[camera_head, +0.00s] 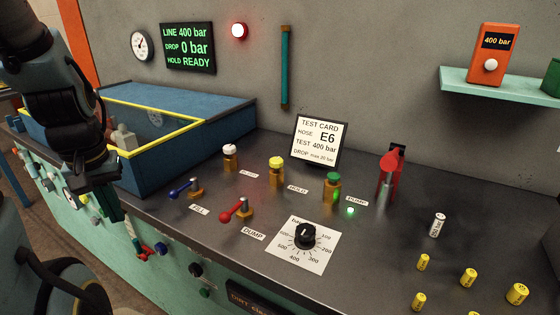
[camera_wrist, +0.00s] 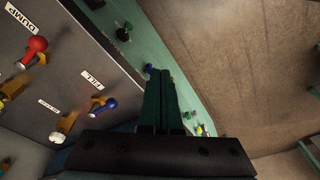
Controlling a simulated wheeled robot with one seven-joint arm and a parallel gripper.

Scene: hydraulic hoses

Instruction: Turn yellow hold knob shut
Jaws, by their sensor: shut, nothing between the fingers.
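The yellow hold knob (camera_head: 276,163) stands upright on its brass body on the grey bench top, beside the HOLD label (camera_head: 297,189). In the wrist view, a brass and yellow part (camera_wrist: 12,88) at the left edge is probably this valve, cut off by the frame. My gripper (camera_head: 112,210) points down at the front left edge of the bench, well left of the knob and apart from it. In the wrist view its fingers (camera_wrist: 160,75) are together and empty. The knob's turn angle is too small to read.
A blue yellow-rimmed box (camera_head: 185,140) lies behind left. The display (camera_head: 189,47) reads 400 bar, drop 0, HOLD READY.

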